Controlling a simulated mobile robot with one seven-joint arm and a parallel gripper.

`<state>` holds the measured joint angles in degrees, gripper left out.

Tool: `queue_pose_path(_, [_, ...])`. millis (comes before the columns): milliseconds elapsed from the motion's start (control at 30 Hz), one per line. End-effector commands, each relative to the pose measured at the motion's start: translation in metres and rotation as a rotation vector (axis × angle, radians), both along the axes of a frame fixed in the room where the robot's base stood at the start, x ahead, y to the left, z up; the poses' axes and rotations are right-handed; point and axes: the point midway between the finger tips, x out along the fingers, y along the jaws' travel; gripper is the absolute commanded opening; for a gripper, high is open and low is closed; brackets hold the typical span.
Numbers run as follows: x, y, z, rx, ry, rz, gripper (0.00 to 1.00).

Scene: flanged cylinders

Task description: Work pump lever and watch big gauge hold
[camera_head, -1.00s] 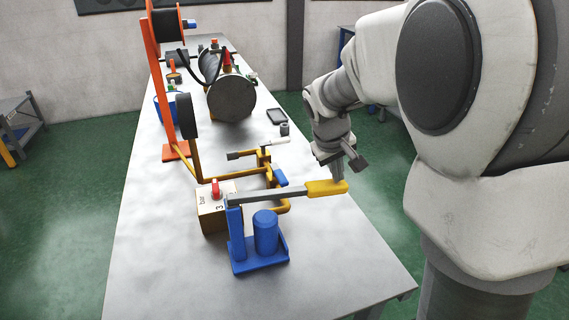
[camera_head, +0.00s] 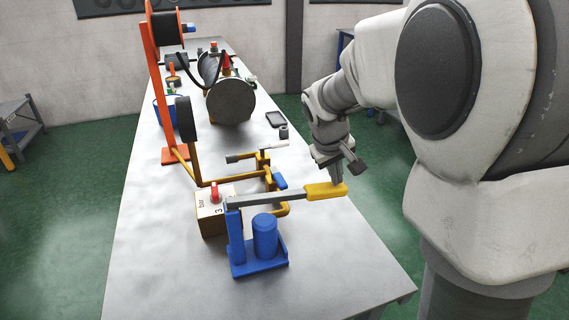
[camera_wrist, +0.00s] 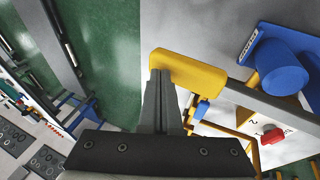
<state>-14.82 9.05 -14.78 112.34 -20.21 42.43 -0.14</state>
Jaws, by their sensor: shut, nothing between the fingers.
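The pump (camera_head: 265,237) is blue, with an upright cylinder on a base plate at the table's near end. Its grey lever (camera_head: 265,199) lies almost level and ends in a yellow handle (camera_head: 326,191), which points right. My gripper (camera_head: 338,182) is shut and empty, pointing down at the handle's outer end. In the wrist view its fingertips (camera_wrist: 160,74) meet or nearly meet the yellow handle (camera_wrist: 195,73); exact contact is unclear. The big gauge (camera_head: 185,117) is a dark disc on a yellow pipe, seen nearly edge-on, so its reading is hidden.
A box with a red knob (camera_head: 215,192) stands just behind the pump. A dark flanged cylinder (camera_head: 230,98) and an orange stand (camera_head: 153,80) are farther back. The table's right front is bare.

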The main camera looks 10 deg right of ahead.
Motion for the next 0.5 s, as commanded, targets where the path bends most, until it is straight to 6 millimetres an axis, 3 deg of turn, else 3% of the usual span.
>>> queue_pose_path(267, [0.0, 0.0, 0.001, 0.0, 0.0, 0.0, 0.0])
queue_pose_path(500, [0.0, 0.001, 0.013, 0.0, -0.001, 0.0, 0.0])
